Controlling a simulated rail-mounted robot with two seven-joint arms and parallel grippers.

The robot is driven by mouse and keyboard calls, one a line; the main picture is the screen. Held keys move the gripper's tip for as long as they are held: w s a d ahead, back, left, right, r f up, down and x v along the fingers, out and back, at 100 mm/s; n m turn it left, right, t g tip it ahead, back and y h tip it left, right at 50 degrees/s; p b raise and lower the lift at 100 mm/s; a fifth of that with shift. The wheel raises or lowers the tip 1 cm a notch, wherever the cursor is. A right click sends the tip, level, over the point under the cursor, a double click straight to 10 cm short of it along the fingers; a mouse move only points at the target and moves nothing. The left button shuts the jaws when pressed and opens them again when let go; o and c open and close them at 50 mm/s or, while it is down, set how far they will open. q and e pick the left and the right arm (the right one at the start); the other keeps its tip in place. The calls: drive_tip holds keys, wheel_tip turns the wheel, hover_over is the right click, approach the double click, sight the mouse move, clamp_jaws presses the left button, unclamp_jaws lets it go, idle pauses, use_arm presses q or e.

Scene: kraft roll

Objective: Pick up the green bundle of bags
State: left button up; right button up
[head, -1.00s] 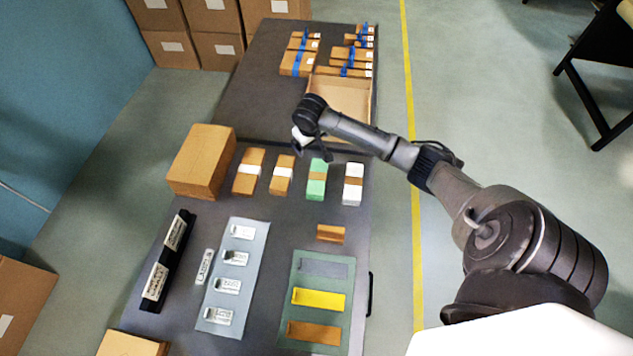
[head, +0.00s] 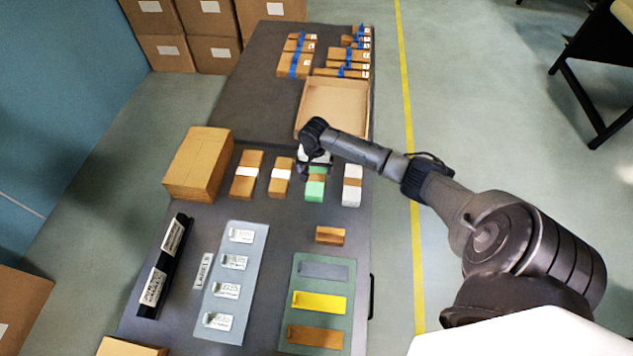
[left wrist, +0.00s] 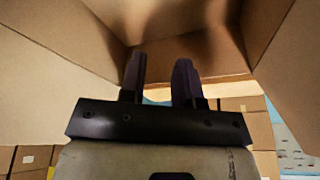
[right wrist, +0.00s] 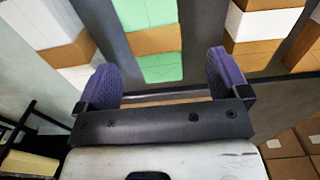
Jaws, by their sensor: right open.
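The green bundle of bags (head: 315,188) has a brown band around its middle and lies on the dark table, between a brown bundle and a white one. In the right wrist view the green bundle (right wrist: 160,68) shows ahead, between the fingers. My right gripper (head: 314,174) is over the far end of the bundle and hides part of it. In the right wrist view my right gripper (right wrist: 163,80) is open and empty, its purple pads apart. My left gripper (left wrist: 160,80) shows only in the left wrist view, with its fingers apart and cardboard surfaces around it.
Brown bundles with white bands (head: 281,177) lie left of the green one, and the white bundle (head: 352,186) lies right. A cardboard box (head: 198,163) stands at left. An open tray (head: 333,105) is behind my right gripper. Blue-banded bundles (head: 294,65) lie farther back.

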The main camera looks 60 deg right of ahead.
sight(316, 178)
drive_tip(key=shift+f, duration=0.85)
drive_tip(key=f, duration=0.2)
drive_tip(key=f+b, duration=0.1)
drive_tip(key=shift+s+f, duration=0.35)
drive_tip(key=shift+s, duration=0.05)
drive_tip(key=shift+f, duration=0.7)
drive_tip(key=shift+c, duration=0.3)
drive_tip(key=c, duration=0.9)
drive_tip(key=shift+c, duration=0.6)
